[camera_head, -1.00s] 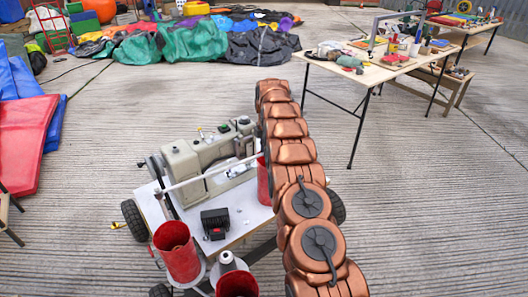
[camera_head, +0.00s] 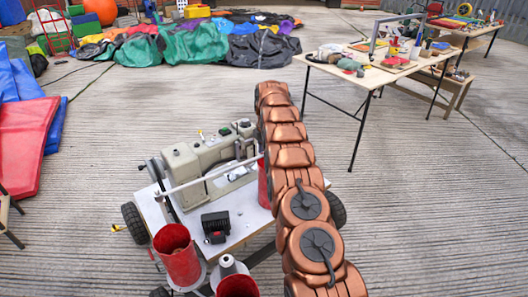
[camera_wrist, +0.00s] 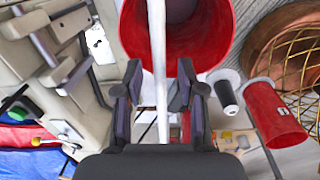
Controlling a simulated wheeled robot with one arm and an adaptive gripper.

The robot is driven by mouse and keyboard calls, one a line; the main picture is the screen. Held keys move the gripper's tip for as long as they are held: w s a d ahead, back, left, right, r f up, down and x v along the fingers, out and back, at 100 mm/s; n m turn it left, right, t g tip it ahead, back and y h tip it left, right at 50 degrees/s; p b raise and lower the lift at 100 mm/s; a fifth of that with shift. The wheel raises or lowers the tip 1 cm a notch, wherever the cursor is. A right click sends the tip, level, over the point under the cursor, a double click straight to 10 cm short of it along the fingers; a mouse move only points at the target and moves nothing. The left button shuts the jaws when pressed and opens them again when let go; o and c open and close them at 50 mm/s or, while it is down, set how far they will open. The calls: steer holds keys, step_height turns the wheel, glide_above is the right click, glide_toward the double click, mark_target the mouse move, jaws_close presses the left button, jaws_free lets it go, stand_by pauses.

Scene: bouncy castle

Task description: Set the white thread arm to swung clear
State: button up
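The white thread arm (camera_head: 203,178) is a thin white bar on the grey-beige sewing machine (camera_head: 184,161), slanting across its front toward my arm. In the wrist view the thread arm (camera_wrist: 157,55) runs upright through the middle, in front of a red cup. My gripper (camera_wrist: 160,98) is open, its two dark fingers on either side of the bar with visible gaps. Whether either finger touches the bar cannot be told. In the head view my gripper is hidden behind my copper arm.
The machine stands on a wheeled white table (camera_head: 240,215). Red cups (camera_head: 175,252) stand at its front, with a black box (camera_head: 216,226) close by. A work table (camera_head: 345,72) with tools stands at back right. Folded fabric (camera_head: 190,45) lies at the back. Concrete floor between is clear.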

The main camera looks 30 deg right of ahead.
steer(key=shift+r, duration=0.15)
step_height(320, 180, up, 7)
steer(key=shift+s, duration=0.25)
stand_by(0.4)
steer(key=shift+r, duration=0.15)
steer(key=s+a+r+m+g+p, duration=0.1)
steer(key=s+a+r+m+p, duration=0.1)
steer(key=s+a+r+m, duration=0.5)
steer(key=s+a+r+m+p, duration=0.25)
steer(key=s+a+r, duration=0.65)
steer(key=s+r, duration=0.45)
steer(key=s+a+m+p, duration=0.2)
steer(key=s+a+m, duration=0.1)
steer(key=s, duration=1.4)
steer(key=s+a+f+m+g+p, duration=0.1)
steer(key=s+a+m, duration=0.3)
steer(key=s, duration=1.4)
steer(key=shift+a+m+g+p, duration=0.3)
steer(key=shift+m+p, duration=0.6)
steer(key=shift+m, duration=0.25)
